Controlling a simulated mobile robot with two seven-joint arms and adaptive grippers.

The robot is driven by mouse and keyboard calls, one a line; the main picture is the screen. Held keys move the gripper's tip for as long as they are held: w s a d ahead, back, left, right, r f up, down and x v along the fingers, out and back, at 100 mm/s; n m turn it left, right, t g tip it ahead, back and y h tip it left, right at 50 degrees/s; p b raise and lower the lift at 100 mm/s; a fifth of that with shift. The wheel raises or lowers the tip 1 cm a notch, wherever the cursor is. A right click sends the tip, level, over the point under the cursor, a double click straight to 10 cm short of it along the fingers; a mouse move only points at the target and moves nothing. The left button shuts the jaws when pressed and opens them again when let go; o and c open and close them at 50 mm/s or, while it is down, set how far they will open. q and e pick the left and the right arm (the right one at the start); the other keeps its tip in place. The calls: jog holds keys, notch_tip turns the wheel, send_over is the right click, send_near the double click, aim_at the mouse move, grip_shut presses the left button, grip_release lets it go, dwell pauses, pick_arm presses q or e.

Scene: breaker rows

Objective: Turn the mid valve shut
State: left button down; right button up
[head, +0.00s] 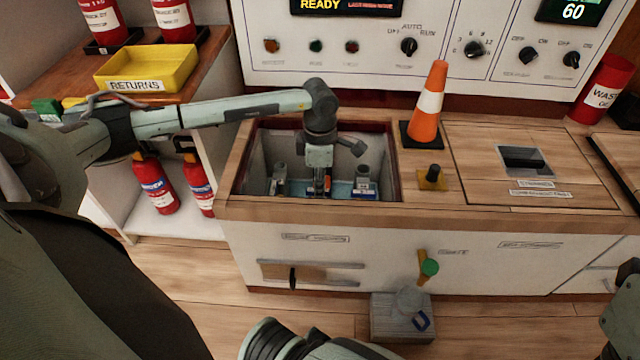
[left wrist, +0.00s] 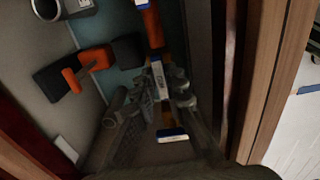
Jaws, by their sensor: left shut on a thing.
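My left gripper (head: 319,186) reaches down into the recessed bay in the counter. It stands over the middle fitting, between a grey fitting (head: 279,178) on the left and another (head: 366,184) on the right. In the left wrist view, my left gripper (left wrist: 158,118) has its fingers on both sides of an orange handle (left wrist: 153,28) with white and blue labels, the mid valve, and is shut on it. The fingers partly cover the handle, and its exact angle is hard to tell. My right gripper is not clearly in view.
The bay's wooden rim (head: 235,165) surrounds the left gripper closely. An orange cone (head: 428,105) and a yellow-based knob (head: 432,178) stand to the right. A black and orange handle (left wrist: 75,75) lies left in the wrist view. A yellow returns tray (head: 147,67) sits on the left shelf.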

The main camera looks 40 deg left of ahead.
dwell(0.4)
pick_arm(q)
jog(key=c, duration=1.6)
grip_release()
jog(key=shift+o, duration=0.2)
jog(key=shift+r, duration=0.1)
notch_tip(320, 180, up, 12)
